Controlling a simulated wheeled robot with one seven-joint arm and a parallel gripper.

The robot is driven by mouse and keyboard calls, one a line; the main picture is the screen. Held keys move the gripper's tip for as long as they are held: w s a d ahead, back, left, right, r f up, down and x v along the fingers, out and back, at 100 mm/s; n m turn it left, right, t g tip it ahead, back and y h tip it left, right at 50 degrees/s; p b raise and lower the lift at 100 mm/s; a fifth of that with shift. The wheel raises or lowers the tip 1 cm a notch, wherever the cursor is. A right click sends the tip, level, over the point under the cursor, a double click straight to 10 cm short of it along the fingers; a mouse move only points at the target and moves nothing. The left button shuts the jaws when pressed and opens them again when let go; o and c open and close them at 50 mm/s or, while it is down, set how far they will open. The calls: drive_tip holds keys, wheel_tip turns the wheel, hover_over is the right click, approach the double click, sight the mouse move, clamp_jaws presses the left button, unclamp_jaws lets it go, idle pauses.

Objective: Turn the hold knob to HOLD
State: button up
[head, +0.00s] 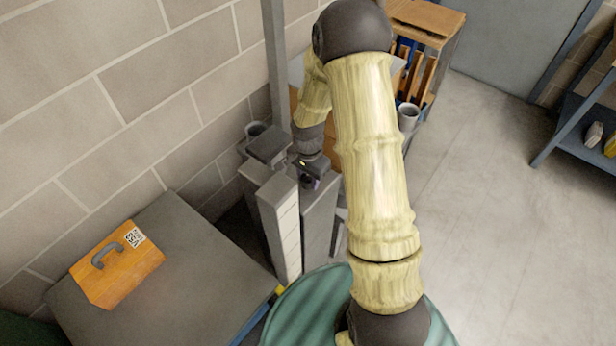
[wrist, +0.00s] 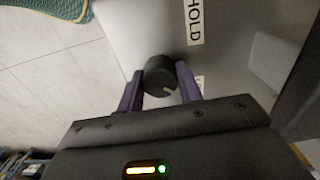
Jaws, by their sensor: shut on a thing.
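The hold knob (wrist: 160,74) is a round black knob on a grey panel (wrist: 152,28) in the wrist view. A light mark on its face points to the lower right, away from the white HOLD label (wrist: 194,20) at the upper right. A second white label (wrist: 200,82) is mostly hidden behind a finger. My gripper (wrist: 160,86) has its two purple fingers on either side of the knob, shut on it. In the head view my gripper (head: 308,182) is at the grey posts, and the knob cannot be made out.
An orange box (head: 118,265) with a handle lies on a grey cabinet top (head: 195,245) at the left. A block wall (head: 100,110) stands behind. A wooden rack (head: 428,25) and a cup (head: 408,116) are beyond my arm. Open floor (head: 490,190) lies to the right.

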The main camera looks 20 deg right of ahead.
drive_tip(key=shift+r+n, duration=0.1)
drive_tip(key=shift+n, duration=0.3)
drive_tip(key=n+p, duration=0.1)
drive_tip(key=n, duration=0.2)
drive_tip(key=shift+n+p, duration=0.3)
drive_tip(key=shift+p, duration=0.1)
drive_tip(key=n+p, duration=0.1)
drive_tip(key=n, duration=0.3)
drive_tip(key=shift+p, duration=0.3)
drive_tip(key=n+p, duration=0.1)
drive_tip(key=n, duration=0.4)
drive_tip(key=shift+n+p, duration=0.95)
drive_tip(key=shift+n, duration=1.35)
drive_tip(key=shift+w, duration=0.1)
drive_tip(key=o, duration=1)
